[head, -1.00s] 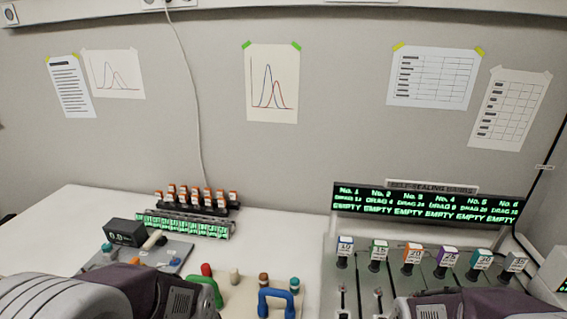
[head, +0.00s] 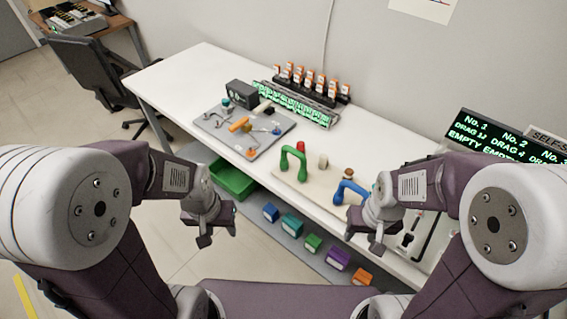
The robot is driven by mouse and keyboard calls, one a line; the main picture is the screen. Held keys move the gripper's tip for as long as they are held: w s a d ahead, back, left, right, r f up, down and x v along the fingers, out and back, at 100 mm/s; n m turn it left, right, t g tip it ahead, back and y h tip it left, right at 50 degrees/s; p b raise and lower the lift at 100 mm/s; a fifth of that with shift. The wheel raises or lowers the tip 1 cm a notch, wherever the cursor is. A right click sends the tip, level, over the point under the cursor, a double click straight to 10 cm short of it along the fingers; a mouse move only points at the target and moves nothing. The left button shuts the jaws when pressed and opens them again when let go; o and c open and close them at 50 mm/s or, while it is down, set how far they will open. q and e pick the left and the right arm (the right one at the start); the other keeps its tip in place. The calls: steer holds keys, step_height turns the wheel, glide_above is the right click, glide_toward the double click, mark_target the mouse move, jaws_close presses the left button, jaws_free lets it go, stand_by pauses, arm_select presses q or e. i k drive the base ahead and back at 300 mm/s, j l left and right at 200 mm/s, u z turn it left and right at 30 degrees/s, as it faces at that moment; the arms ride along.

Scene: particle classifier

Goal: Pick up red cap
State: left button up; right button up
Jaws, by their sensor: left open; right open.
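The red cap (head: 300,147) is small and stands on the cream board (head: 316,184) on the white table, just behind the green arched handle (head: 292,160). My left gripper (head: 218,236) is open and empty, in front of the table's front edge, left of and nearer than the cap. My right gripper (head: 364,244) is open and empty, near the front edge, right of and nearer than the cap. Neither gripper touches the cap. The green handle stands close to the cap on its near side.
A blue arched handle (head: 347,190) stands on the board near my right arm. A grey tray (head: 262,143) with tools lies to the left. Racks of orange-topped vials (head: 318,85) stand behind. Below the table are a green bin (head: 232,181) and several coloured boxes (head: 312,243).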

mark_target(300, 144)
steer(key=i+j+z, duration=0.1)
steer(key=j, duration=0.25)
steer(key=i+j+z, duration=0.1)
steer(key=i+j, duration=0.15)
steer(key=i+j+z, duration=0.15)
steer(key=j, duration=0.3)
steer(key=i+j+z, duration=0.1)
steer(key=j, duration=0.25)
steer(key=i+j+z, duration=0.1)
steer(key=j, duration=0.3)
steer(key=i+j+z, duration=0.1)
steer(key=j, duration=0.3)
steer(key=i+l+z, duration=0.1)
steer(key=i, duration=0.2)
steer(key=l, duration=0.05)
